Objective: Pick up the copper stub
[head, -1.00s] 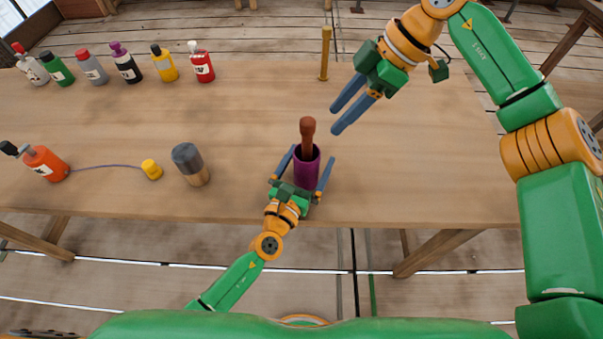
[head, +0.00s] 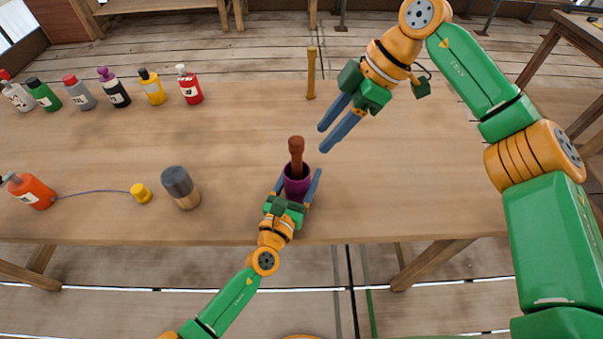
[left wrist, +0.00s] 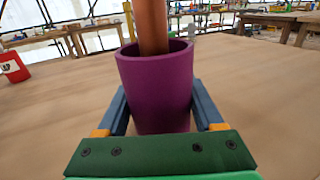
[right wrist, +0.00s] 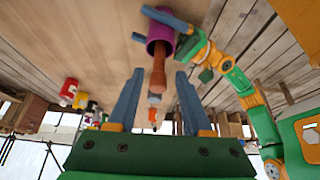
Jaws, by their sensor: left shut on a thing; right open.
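The copper stub (head: 296,155) stands upright in a purple cup (head: 297,187), its top rising well above the rim; its lower part is hidden inside. In the left wrist view the stub (left wrist: 152,25) leans little and the cup (left wrist: 156,90) sits between the fingers. My left gripper (head: 295,186) is shut on the cup from the near side, at the table. My right gripper (head: 333,138) is open and empty, above the table to the upper right of the stub. In the right wrist view the stub (right wrist: 158,72) shows beyond the open fingers (right wrist: 157,95).
A gold post (head: 311,75) stands at the back. A grey-topped wooden cylinder (head: 181,188), a yellow cap (head: 141,193) and an orange bottle (head: 32,191) lie to the left. Several bottles (head: 152,87) line the back left. The table's right side is clear.

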